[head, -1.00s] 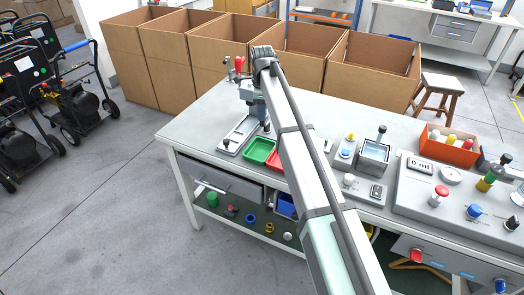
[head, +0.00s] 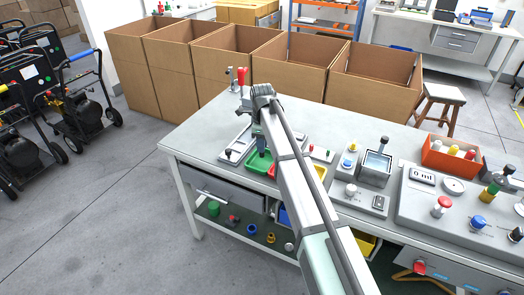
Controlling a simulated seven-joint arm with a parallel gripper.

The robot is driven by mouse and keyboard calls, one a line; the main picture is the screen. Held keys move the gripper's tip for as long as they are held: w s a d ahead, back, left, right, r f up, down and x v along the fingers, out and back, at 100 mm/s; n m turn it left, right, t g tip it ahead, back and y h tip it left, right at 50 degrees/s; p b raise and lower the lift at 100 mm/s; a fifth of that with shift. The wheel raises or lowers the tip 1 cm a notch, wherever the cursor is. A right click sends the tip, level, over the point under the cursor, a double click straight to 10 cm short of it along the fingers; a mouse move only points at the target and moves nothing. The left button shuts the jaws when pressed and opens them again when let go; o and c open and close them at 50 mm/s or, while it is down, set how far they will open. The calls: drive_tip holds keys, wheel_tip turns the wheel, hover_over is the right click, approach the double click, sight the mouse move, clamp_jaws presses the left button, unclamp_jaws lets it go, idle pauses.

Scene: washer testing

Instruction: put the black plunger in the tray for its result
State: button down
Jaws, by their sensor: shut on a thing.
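My gripper (head: 257,127) is partly hidden by my own arm and hangs over the back left of the bench. It is shut on a dark piece, seemingly the black plunger (head: 261,146), whose lower end shows against the green tray (head: 251,163). I cannot tell whether the plunger touches the tray floor. A red tray (head: 263,181) stands beside the green one, mostly hidden behind my arm. A yellow tray (head: 319,171) shows to the right of my arm.
A grey fixture plate (head: 226,157) lies left of the green tray, with a red-handled device (head: 241,78) behind. A square metal vessel (head: 376,166), an orange box (head: 449,158) and a panel with a display (head: 423,177) stand to the right. The bench's left end is bare.

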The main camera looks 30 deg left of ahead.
sight(262, 156)
drive_tip(key=shift+f, duration=1.6)
drive_tip(key=shift+f, duration=0.1)
drive_tip(key=c, duration=1)
unclamp_jaws()
drive_tip(key=shift+c, duration=0.2)
wheel_tip(262, 156, up, 12)
